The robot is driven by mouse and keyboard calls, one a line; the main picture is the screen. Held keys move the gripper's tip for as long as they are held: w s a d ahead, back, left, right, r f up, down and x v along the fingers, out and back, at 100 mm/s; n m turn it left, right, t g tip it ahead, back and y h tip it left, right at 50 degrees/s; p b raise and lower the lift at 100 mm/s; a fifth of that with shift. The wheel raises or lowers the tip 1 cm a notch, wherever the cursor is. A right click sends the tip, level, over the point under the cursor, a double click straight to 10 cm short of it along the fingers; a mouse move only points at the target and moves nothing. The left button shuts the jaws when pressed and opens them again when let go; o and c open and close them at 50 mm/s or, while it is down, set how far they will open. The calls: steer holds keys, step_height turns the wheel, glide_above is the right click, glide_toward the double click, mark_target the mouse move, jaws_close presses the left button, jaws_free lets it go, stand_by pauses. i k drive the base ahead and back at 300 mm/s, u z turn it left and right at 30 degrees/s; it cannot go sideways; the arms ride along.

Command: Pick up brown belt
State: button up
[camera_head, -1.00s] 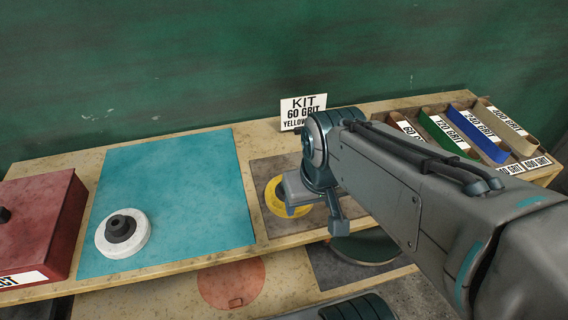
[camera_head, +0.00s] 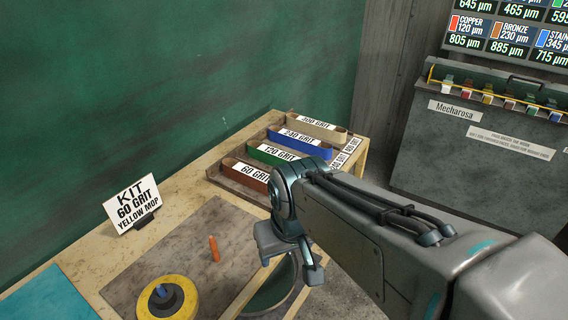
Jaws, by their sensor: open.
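The brown belt (camera_head: 240,171) is a long loop labelled 60 GRIT. It lies in the nearest slot of the belt tray, left of and beyond my gripper, with part of it close behind my wrist in the picture. My gripper (camera_head: 290,262) is open and appears empty, pointing down near the table's right edge. It is apart from the brown belt.
The belt tray (camera_head: 224,183) also holds a green belt (camera_head: 272,153), a blue belt (camera_head: 300,143) and a tan belt (camera_head: 318,129). A kit sign (camera_head: 133,203), an orange stick (camera_head: 214,248) and a yellow mop (camera_head: 150,303) are on the table's left. A grey cabinet (camera_head: 480,185) stands right.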

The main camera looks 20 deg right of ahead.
mark_target(253, 178)
steer(key=z, duration=1.55)
steer(key=k, duration=0.2)
steer(key=u, duration=0.95)
steer(key=i, duration=1)
steer(key=u, duration=0.05)
